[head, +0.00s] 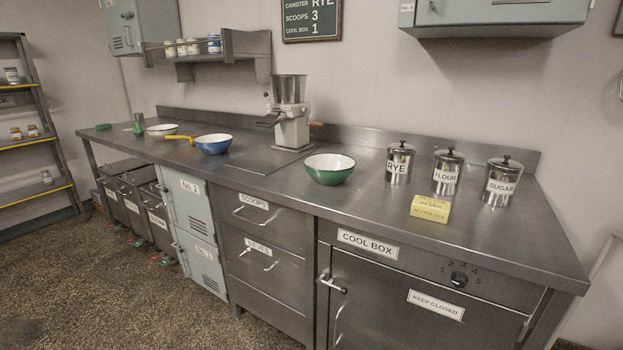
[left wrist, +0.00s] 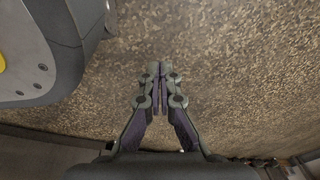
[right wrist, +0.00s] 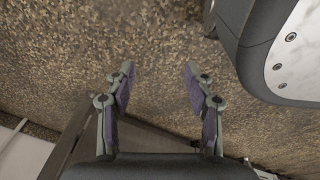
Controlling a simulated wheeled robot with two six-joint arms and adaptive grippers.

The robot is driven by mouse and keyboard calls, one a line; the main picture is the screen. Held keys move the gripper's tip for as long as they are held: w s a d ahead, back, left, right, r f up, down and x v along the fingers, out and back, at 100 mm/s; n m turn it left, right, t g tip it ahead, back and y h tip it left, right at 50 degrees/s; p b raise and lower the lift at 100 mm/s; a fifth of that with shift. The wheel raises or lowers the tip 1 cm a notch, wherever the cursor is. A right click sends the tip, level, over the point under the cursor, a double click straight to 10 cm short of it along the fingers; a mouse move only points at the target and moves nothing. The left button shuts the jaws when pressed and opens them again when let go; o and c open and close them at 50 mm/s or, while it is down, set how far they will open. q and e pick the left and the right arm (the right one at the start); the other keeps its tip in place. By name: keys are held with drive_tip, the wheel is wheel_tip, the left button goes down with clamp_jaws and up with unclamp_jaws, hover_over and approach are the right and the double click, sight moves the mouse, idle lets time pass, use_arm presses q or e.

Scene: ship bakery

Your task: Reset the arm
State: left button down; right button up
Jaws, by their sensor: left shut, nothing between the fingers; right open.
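Neither arm shows in the head view. In the left wrist view my left gripper (left wrist: 160,80) has its fingertips together with nothing between them, above the speckled floor. In the right wrist view my right gripper (right wrist: 158,82) has its fingers spread apart and is empty, also above the floor. A grey curved body part of mine shows beside each gripper.
A steel counter (head: 380,224) carries a green bowl (head: 330,172), a blue bowl (head: 213,146), a grinder (head: 292,130), a yellow block (head: 430,208) and canisters labelled RYE (head: 398,167), FLOUR (head: 446,177) and SUGAR (head: 501,186). The cool box door (head: 400,310) and drawers below are closed.

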use_arm(q)
drive_tip(key=s+r+p, duration=0.9)
drive_tip(key=r+p, duration=0.4)
drive_tip(key=p, duration=0.5)
drive_tip(key=shift+a+r, duration=0.15)
drive_tip(key=shift+r, duration=0.15)
use_arm(e)
drive_tip(key=s+r, duration=0.9)
drive_tip(key=r, duration=0.4)
drive_tip(key=shift+d+r, duration=0.15)
drive_tip(key=shift+r, duration=0.1)
